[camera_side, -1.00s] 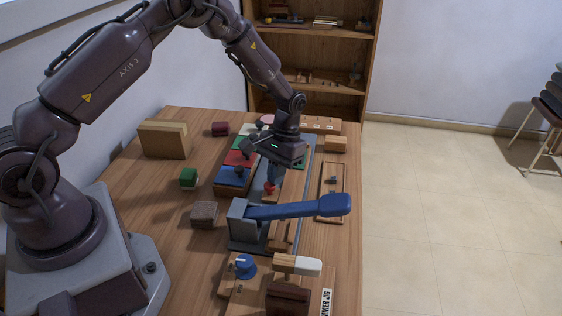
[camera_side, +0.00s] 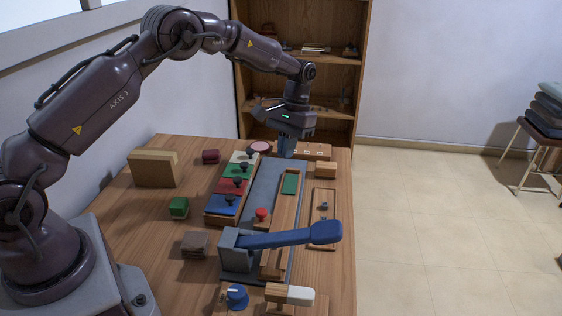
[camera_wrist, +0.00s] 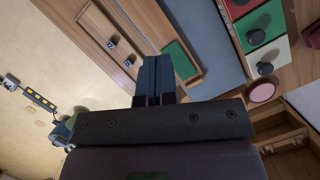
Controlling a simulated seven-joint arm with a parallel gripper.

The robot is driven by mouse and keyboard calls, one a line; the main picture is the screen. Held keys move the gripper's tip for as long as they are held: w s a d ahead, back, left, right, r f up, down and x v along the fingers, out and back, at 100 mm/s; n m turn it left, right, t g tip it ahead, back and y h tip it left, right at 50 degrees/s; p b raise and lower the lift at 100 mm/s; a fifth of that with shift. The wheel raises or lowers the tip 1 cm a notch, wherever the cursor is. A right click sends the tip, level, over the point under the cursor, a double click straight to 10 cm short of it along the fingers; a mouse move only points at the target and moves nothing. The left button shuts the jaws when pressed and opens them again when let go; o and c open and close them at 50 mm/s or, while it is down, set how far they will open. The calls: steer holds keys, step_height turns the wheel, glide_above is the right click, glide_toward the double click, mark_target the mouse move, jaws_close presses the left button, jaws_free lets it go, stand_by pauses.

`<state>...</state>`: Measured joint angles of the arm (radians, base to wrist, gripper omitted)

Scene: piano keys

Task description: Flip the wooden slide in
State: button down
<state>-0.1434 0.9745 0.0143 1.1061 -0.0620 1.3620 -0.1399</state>
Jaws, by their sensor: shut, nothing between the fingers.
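A long wooden slide-like piece (camera_side: 282,222) with a green inset (camera_side: 289,184) lies along the grey board (camera_side: 262,182). The green inset also shows in the wrist view (camera_wrist: 180,60), just beyond my fingertips. A flat wooden frame (camera_side: 333,218) with small grey knobs lies to its right, also seen in the wrist view (camera_wrist: 100,22). I cannot tell for certain which of these is the slide. My gripper (camera_side: 286,155) is shut and empty, pointing down above the far end of the board. Its two dark fingers lie together in the wrist view (camera_wrist: 155,75).
A blue lever (camera_side: 290,237) crosses the near end of the board. Red, green, white and blue keys with black knobs (camera_side: 235,185) stand at left. A red button (camera_side: 261,213), several blocks and a pink disc (camera_side: 260,146) are nearby.

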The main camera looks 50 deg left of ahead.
mark_target(265, 211)
steer(key=x, duration=0.9)
steer(key=shift+w+a+f, duration=0.1)
steer(key=shift+w+a, duration=0.2)
steer(key=s, duration=0.1)
steer(key=s+f, duration=0.1)
steer(key=shift+s+d+f, duration=0.1)
steer(key=shift+s+d, duration=0.15)
steer(key=shift+d, duration=0.15)
steer(key=shift+s+d+f, duration=0.15)
steer(key=shift+s+d, duration=0.1)
steer(key=shift+s, duration=0.5)
steer(key=shift+s+d+f, duration=0.15)
steer(key=shift+s+d, duration=0.45)
steer(key=shift+s, duration=0.3)
